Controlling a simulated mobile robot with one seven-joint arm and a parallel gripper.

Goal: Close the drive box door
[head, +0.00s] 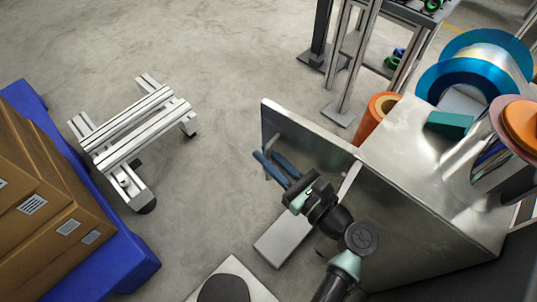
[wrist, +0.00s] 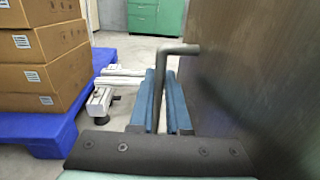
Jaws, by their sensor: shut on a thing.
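The drive box (head: 421,150) is a grey metal cabinet at the right of the head view. Its door (head: 300,134) is a metal panel standing open, swung out to the left of the box. In the wrist view the door (wrist: 255,75) fills the right side. In the wrist view my gripper (wrist: 165,85) is shut on the door handle (wrist: 181,49), a dark bent rod that passes between the fingers.
Reels (head: 470,65) and a teal block (head: 450,123) are on the box top. An aluminium frame (head: 135,130) stands on the floor at the left. Brown cartons (head: 45,205) are on a blue pallet (head: 130,262). Floor between the frame and the door is clear.

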